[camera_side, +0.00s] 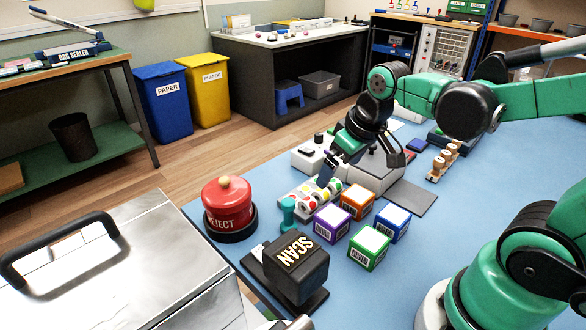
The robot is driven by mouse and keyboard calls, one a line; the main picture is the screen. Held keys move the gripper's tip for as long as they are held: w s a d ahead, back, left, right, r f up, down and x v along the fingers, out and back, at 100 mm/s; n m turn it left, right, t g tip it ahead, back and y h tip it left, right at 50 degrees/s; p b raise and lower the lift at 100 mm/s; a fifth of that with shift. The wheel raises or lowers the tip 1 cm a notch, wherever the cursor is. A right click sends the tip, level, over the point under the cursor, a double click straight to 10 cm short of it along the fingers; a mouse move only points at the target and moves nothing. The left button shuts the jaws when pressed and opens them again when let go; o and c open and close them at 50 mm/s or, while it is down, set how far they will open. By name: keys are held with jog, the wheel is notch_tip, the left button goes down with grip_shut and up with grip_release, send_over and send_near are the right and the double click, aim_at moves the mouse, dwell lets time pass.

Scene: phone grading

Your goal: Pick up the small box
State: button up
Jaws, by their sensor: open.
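Several small boxes with white tops and barcodes stand close together on the blue table top: a purple box (331,224), an orange box (357,201), a blue box (391,221) and a green box (369,249). I cannot tell which one the task means. My gripper (326,184) is open, pointing down and left. In the picture it is above and left of the boxes, over or beside a holder with coloured dots (309,198). It appears apart from the boxes, and its fingertips are small and partly dark here.
A black SCAN block (296,268) stands in front of the boxes, with a teal stamp-like piece (289,213) behind it. A red REJECT button (229,205) is at the left. A grey pad (409,198) and wooden stamps (444,160) lie to the right. The right of the blue table (490,190) is fairly clear.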

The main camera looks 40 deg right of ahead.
aim_at(356, 192)
jog(key=d+f+g, duration=0.3)
jog(key=d+f, duration=0.1)
jog(key=d, duration=0.1)
jog(key=shift+w+d+f+g, duration=0.15)
jog(key=shift+d+f+g, duration=0.2)
jog(key=shift+g, duration=0.05)
jog(key=shift+d+f+y, duration=0.3)
jog(key=shift+f, duration=2.9)
jog(key=shift+c, duration=0.2)
jog(key=c, duration=1.3)
jog(key=shift+r, duration=0.1)
